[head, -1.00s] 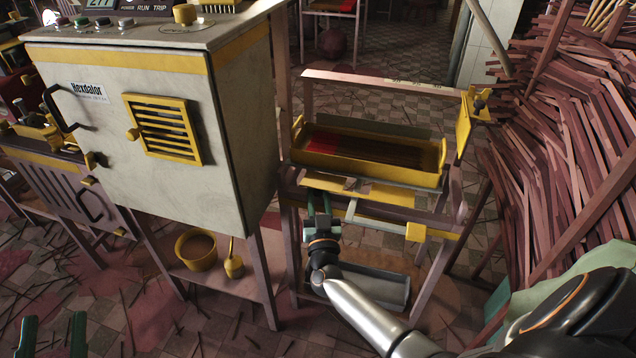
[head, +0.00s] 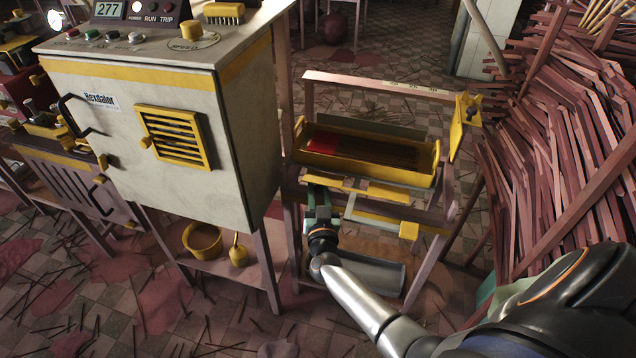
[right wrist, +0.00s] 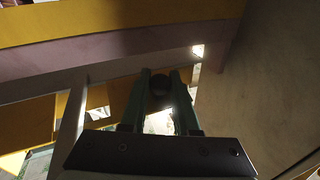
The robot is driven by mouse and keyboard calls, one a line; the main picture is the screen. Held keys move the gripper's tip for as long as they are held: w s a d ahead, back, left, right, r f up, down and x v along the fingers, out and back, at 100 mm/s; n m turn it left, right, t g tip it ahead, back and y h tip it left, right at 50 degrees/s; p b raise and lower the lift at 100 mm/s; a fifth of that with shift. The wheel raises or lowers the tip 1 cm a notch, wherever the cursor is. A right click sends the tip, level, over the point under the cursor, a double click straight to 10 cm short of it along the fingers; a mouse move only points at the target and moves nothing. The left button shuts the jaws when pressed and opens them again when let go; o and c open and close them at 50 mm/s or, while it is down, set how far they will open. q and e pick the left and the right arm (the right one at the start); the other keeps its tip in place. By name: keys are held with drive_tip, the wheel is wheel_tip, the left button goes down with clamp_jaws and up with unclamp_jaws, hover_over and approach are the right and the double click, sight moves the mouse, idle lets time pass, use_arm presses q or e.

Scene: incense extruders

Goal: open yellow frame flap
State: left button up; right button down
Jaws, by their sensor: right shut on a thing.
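The yellow frame (head: 437,165) with its tray of dark and red sticks stands right of the cabinet. A yellow flap-like strip (head: 325,183) lies just below the tray's front left edge. My right gripper (head: 318,192) reaches up from below to this strip, its green fingers close together. In the right wrist view, the fingers (right wrist: 160,88) are shut on a dark round knob (right wrist: 160,84) under yellow and pinkish frame bars. The shade hides how the knob joins the strip. My left gripper is not in view.
A white cabinet (head: 130,100) with a yellow vent stands close on the left. A yellow bracket (head: 462,125) stands at the frame's upper right. A large pile of reddish sticks (head: 560,150) fills the right. A grey tray (head: 372,272) sits on the lower shelf.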

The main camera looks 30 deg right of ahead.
idle(0.3)
drive_tip(key=c, duration=0.7)
unclamp_jaws()
drive_tip(key=shift+o, duration=0.2)
drive_tip(key=shift+s+a, duration=0.1)
drive_tip(key=p+v, duration=0.4)
drive_tip(key=v, duration=0.7)
drive_tip(key=shift+s, duration=0.35)
